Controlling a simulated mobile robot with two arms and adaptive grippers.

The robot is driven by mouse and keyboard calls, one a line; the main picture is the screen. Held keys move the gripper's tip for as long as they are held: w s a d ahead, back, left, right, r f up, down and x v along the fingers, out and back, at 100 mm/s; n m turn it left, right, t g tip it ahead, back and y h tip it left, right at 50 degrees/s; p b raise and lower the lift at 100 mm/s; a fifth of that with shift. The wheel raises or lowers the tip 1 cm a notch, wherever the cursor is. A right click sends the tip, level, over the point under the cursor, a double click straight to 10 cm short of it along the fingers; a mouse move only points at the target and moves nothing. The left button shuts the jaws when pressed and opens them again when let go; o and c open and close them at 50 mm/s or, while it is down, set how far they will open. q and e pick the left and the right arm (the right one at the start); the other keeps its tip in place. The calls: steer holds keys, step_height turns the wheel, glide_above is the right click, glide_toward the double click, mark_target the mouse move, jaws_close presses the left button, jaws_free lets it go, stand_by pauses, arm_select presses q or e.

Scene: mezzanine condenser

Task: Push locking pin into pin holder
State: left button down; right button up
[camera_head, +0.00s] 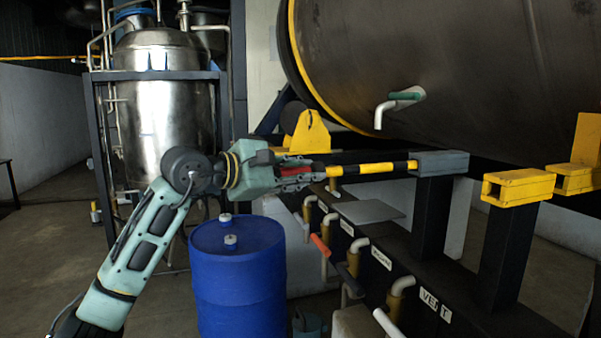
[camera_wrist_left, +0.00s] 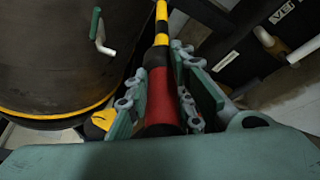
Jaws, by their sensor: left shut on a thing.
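The locking pin (camera_head: 371,168) is a long rod with yellow and black bands and a red grip. It lies about level, pointing right. My left gripper (camera_head: 305,172) is shut on its red end; the left wrist view shows the fingers (camera_wrist_left: 163,100) on both sides of the red part (camera_wrist_left: 162,98). The far end of the pin meets the left face of a grey block (camera_head: 443,162) on a dark post; how deep it sits inside cannot be told. A hollow yellow holder (camera_head: 518,187) stands further right, apart from the pin. My right gripper is not in view.
A large dark tank (camera_head: 450,70) with a bent pipe (camera_head: 396,103) hangs above the pin. Below run several valves and pipes, with a VENT label (camera_head: 435,305). A blue drum (camera_head: 238,270) stands below my left arm. A steel vessel (camera_head: 160,100) stands behind.

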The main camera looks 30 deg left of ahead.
mark_target(399, 163)
arm_select(q)
steer(key=shift+r, duration=0.2)
stand_by(0.4)
steer(key=shift+w+d+p, duration=0.95)
steer(key=shift+w, duration=0.15)
steer(key=shift+w+d+p, duration=0.7)
steer(key=shift+w+d, duration=0.3)
steer(key=shift+w, duration=0.2)
steer(key=shift+w+d+p, duration=0.7)
steer(key=shift+w+d, duration=0.3)
steer(key=shift+w, duration=0.15)
steer(key=shift+w+d+p, duration=0.5)
steer(key=shift+w+d, duration=0.45)
steer(key=shift+w, duration=0.1)
steer(key=shift+w, duration=0.1)
steer(key=shift+w+d+p, duration=0.7)
steer(key=shift+w+d, duration=0.65)
steer(key=shift+w, duration=0.2)
steer(key=shift+w+d+p, duration=0.5)
steer(key=shift+w+d, duration=0.75)
steer(key=shift+w, duration=0.2)
steer(key=shift+w+d+p, duration=0.45)
steer(key=shift+w+d, duration=0.8)
steer(key=shift+w, duration=0.15)
